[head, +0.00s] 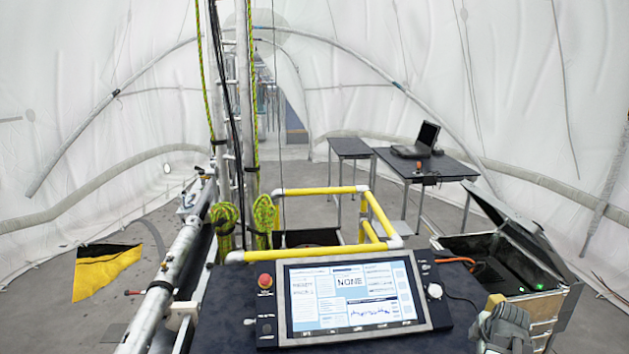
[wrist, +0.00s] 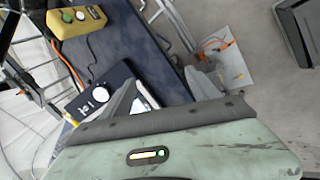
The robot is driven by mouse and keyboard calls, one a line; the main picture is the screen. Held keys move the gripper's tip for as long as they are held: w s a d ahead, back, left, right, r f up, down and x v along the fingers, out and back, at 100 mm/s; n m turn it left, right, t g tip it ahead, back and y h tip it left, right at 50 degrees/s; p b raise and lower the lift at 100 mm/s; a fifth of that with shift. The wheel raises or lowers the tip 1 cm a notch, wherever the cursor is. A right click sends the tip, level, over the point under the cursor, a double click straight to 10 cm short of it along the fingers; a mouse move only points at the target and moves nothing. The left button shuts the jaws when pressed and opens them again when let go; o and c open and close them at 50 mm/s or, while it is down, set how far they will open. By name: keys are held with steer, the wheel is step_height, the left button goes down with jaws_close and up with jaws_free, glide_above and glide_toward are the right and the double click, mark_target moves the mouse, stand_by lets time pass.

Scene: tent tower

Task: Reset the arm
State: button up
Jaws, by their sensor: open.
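My gripper (wrist: 164,85) shows in the wrist view. Its two grey fingers are spread apart with nothing between them. They are over the dark console top, beside the control panel (wrist: 98,92) with its white round knob. The pale green, worn housing of my wrist fills the bottom of that view. In the head view my fingers cannot be made out. A grey, rounded part low at the right edge of the console there looks like part of my arm.
The console screen (head: 352,298) reads "NONE", with a red button (head: 265,281) beside it. Yellow railings (head: 318,190) stand behind. An open case (head: 497,262) is at right. A laptop (head: 418,141) sits on a back table (head: 440,167). A yellow button box (wrist: 77,22) shows in the wrist view.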

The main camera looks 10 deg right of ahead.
steer(key=w+a+f+n+y+b, duration=0.1)
steer(key=w+a+f+b, duration=0.2)
steer(key=a, duration=0.6)
steer(key=w+a+f+n+y+b, duration=0.1)
steer(key=w+a+f+b, duration=0.25)
steer(key=a, duration=0.55)
steer(key=w+a+f+n+b, duration=0.2)
steer(key=w+a+f, duration=0.15)
steer(key=a, duration=0.45)
steer(key=s+a+f+m+g+b, duration=0.1)
steer(key=a+f+m+b, duration=0.1)
steer(key=a, duration=0.4)
steer(key=s+a+f+m+g+b, duration=0.1)
steer(key=a+f+g+b, duration=0.15)
steer(key=a, duration=0.45)
steer(key=s+a+m+g+p, duration=0.1)
steer(key=s+m, duration=0.5)
steer(key=m, duration=0.7)
steer(key=shift+a+f+g, duration=0.35)
steer(key=shift+a+g, duration=0.1)
steer(key=shift+a, duration=0.1)
steer(key=shift+c, duration=0.2)
